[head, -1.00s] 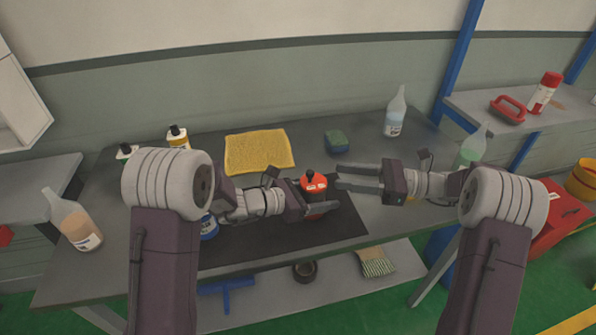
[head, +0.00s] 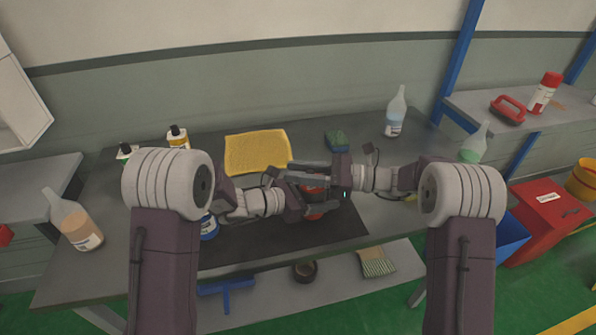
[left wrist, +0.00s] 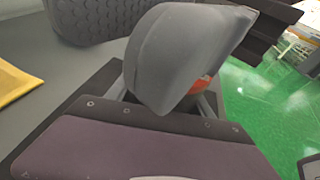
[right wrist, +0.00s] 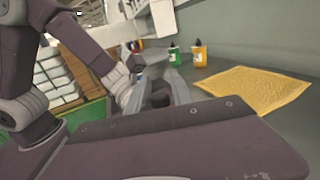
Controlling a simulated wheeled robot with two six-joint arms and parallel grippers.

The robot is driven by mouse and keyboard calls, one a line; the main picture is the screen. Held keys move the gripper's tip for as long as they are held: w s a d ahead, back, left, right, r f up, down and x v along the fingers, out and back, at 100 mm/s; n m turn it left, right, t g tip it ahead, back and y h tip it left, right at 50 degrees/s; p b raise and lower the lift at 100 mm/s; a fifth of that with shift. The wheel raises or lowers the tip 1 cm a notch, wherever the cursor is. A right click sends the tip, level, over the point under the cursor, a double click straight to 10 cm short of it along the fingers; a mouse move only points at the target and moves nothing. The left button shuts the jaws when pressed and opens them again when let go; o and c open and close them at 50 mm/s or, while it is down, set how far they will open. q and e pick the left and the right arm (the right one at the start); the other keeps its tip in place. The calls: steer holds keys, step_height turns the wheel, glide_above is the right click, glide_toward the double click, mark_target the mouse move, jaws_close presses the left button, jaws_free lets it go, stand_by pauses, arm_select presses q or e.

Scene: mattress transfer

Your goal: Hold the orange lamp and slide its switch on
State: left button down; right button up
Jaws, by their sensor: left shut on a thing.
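The orange lamp (head: 314,190) is held over the dark mat on the workbench, mostly hidden by the grippers. My left gripper (head: 320,202) is shut on it from the left. In the left wrist view a small patch of the orange lamp (left wrist: 198,86) shows behind a large grey shape. My right gripper (head: 308,172) reaches in from the right, with its fingers over the lamp's upper part. Its two fingers show apart in the right wrist view (right wrist: 155,92). The switch is hidden, and I cannot tell whether the right fingers touch the lamp.
The dark mat (head: 240,247) lies on the grey workbench (head: 85,260). A yellow bottle (head: 178,138) and a blue container (head: 209,228) are at left.

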jaws_close()
stand_by(1.2)
